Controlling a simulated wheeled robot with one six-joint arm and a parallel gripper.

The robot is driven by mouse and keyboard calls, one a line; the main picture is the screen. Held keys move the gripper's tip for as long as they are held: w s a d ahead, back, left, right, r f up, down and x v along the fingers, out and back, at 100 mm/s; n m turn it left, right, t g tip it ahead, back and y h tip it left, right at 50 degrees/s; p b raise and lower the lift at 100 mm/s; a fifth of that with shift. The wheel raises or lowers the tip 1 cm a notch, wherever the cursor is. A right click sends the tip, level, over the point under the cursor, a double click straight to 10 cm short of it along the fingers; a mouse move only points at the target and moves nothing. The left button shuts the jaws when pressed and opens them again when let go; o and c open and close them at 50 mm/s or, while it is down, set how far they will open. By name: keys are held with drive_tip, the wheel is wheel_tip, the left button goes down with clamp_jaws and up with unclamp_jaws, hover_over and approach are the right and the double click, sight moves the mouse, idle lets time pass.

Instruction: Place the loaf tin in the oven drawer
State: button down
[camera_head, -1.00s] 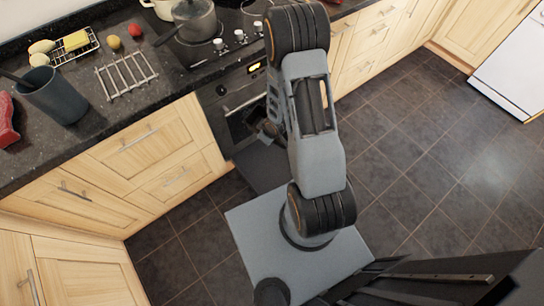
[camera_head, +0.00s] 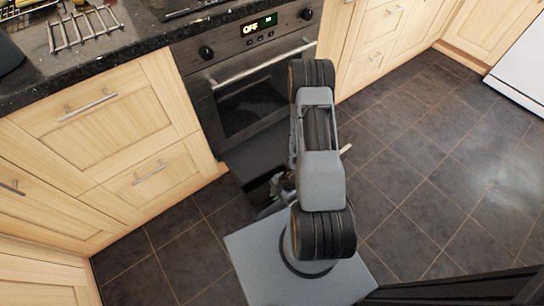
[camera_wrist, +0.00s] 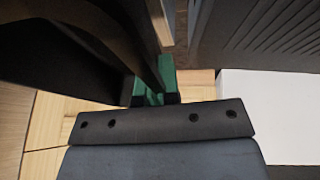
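The oven (camera_head: 245,85) is built into the counter, its door shut and its display reading OFF. Below it a dark flat panel (camera_head: 255,152) juts out low over the floor, with a dark opening in front of it; this looks like the oven drawer pulled out. My gripper (camera_head: 283,186) is low beside this opening, mostly hidden by my arm. In the wrist view the green fingertips (camera_wrist: 154,82) are close together around or beside a thin dark edge; I cannot tell whether they grip it. I cannot make out the loaf tin for certain.
Wooden drawers (camera_head: 110,110) stand left of the oven. A wire rack (camera_head: 85,28) lies on the dark counter above. The tiled floor (camera_head: 420,150) to the right is clear, with a white appliance (camera_head: 520,65) at the far right.

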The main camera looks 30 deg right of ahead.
drive_tip(key=shift+n, duration=0.6)
drive_tip(key=w+d+f+b, duration=0.1)
drive_tip(key=w+f, duration=0.2)
drive_tip(key=f, duration=0.1)
drive_tip(key=w+d+f+b, duration=0.1)
drive_tip(key=w+d+f, duration=0.1)
drive_tip(key=w+f, duration=0.2)
drive_tip(key=w+d+f+b, duration=0.1)
drive_tip(key=w+f+b, duration=0.1)
drive_tip(key=w+f, duration=0.2)
drive_tip(key=shift+d, duration=0.35)
drive_tip(key=shift+w+f, duration=0.1)
drive_tip(key=shift+f, duration=0.05)
drive_tip(key=shift+w+d+f+b, duration=0.1)
drive_tip(key=shift+f+b, duration=0.9)
drive_tip(key=shift+f, duration=0.65)
drive_tip(key=shift+f, duration=0.15)
drive_tip(key=c, duration=1.4)
unclamp_jaws()
drive_tip(key=shift+o, duration=0.2)
